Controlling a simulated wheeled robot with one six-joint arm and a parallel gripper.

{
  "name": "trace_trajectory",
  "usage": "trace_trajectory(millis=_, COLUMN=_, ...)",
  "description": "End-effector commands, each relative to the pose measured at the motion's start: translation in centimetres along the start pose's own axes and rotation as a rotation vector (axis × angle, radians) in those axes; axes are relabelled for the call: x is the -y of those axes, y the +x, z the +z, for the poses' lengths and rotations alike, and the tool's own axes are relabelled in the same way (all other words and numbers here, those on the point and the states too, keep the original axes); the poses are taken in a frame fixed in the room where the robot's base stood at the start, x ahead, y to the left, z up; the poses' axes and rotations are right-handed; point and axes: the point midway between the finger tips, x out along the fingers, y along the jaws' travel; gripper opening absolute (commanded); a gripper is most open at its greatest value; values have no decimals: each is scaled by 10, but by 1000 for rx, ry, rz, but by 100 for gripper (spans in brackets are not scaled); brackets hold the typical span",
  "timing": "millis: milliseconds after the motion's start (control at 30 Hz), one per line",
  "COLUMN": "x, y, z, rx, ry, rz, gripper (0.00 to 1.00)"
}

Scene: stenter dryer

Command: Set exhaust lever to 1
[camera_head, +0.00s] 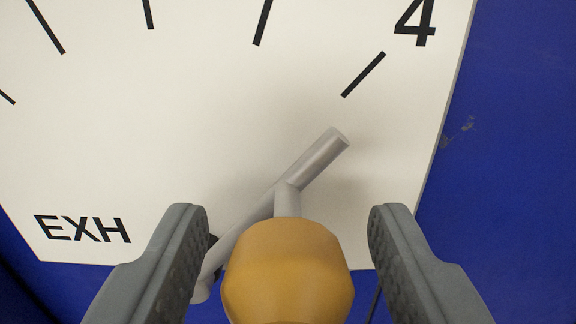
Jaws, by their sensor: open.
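The exhaust lever's grey metal rod (317,158) lies slanted across a white dial plate (230,130) marked "EXH". Its upper right end points toward the tick beside the number 4. An orange-yellow knob (287,272) on a short grey stem stands out from the rod toward the camera. My gripper (288,225) is open, with one grey finger on each side of the knob. Gaps show between the knob and both fingers. The left finger hides a part of the rod's lower end. The number 1 is not in view.
Black tick marks (262,22) run in an arc across the upper plate, with the number 4 (415,22) at the upper right. A blue panel (520,160) lies behind the plate on the right and at the lower left. The plate above the rod is clear.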

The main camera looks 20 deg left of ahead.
Motion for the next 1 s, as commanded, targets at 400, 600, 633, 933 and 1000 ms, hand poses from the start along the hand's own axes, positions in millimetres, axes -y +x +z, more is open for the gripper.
trace_trajectory(millis=400, x=0, y=17, z=0, rx=0, ry=0, rz=0, gripper=52)
trace_trajectory(millis=600, x=0, y=17, z=0, rx=0, ry=0, rz=0, gripper=40)
trace_trajectory(millis=633, x=0, y=17, z=0, rx=0, ry=-1, rz=0, gripper=34)
trace_trajectory(millis=933, x=0, y=17, z=0, rx=0, ry=-1, rz=0, gripper=0)
trace_trajectory(millis=1000, x=0, y=17, z=0, rx=0, ry=-6, rz=0, gripper=0)
